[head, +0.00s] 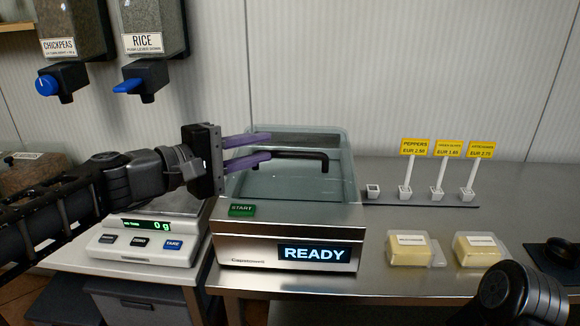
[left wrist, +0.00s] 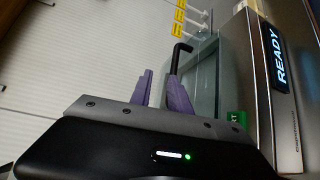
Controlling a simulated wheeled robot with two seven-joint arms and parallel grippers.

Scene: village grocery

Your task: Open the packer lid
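The packer (head: 240,252) is a steel box on the counter with a lit READY display (head: 314,253) and a green START button (head: 241,210). Its clear greenish lid (head: 310,185) looks down over the top. The black bar handle (head: 300,156) lies across the lid. My left gripper (head: 268,147) reaches in from the left with its two purple fingers apart at the handle's left end. In the left wrist view the handle (left wrist: 175,60) shows beyond the right finger; I cannot tell whether they touch. My right gripper is out of view.
A scale (head: 140,243) reading 0 g stands left of the packer, under my left arm. Rice (head: 152,30) and chickpeas (head: 70,30) dispensers hang above it. Price signs (head: 414,148) and two butter-like packs (head: 408,251) stand to the right.

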